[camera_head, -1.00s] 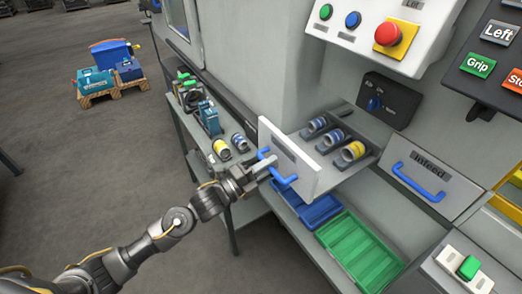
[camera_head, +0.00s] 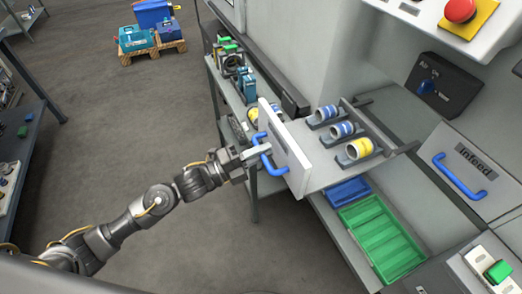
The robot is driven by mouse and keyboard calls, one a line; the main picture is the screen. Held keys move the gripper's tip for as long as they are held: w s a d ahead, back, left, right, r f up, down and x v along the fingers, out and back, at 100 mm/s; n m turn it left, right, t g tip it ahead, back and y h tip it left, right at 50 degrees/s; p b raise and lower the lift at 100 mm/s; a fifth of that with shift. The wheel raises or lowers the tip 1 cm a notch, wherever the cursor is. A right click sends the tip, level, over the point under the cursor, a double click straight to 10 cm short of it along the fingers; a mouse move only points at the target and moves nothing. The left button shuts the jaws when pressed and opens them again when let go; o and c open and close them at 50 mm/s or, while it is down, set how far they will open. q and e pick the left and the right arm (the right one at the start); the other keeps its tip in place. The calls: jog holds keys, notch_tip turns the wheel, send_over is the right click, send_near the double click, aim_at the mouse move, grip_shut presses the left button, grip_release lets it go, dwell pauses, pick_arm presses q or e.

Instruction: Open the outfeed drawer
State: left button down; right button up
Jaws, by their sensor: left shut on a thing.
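The outfeed drawer stands out from the machine, and its pale front panel (camera_head: 285,149) faces my left arm. Its blue handle (camera_head: 268,155) is on the outer face. My left gripper (camera_head: 258,153) is shut on that handle. The drawer's label cannot be read from here. My right gripper is not in view.
The shut infeed drawer (camera_head: 465,170) with a blue handle is to the right. A green tray (camera_head: 380,237) and a blue tray (camera_head: 347,191) lie below the open drawer. A side bench (camera_head: 226,88) with tools stands behind. Open floor lies left.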

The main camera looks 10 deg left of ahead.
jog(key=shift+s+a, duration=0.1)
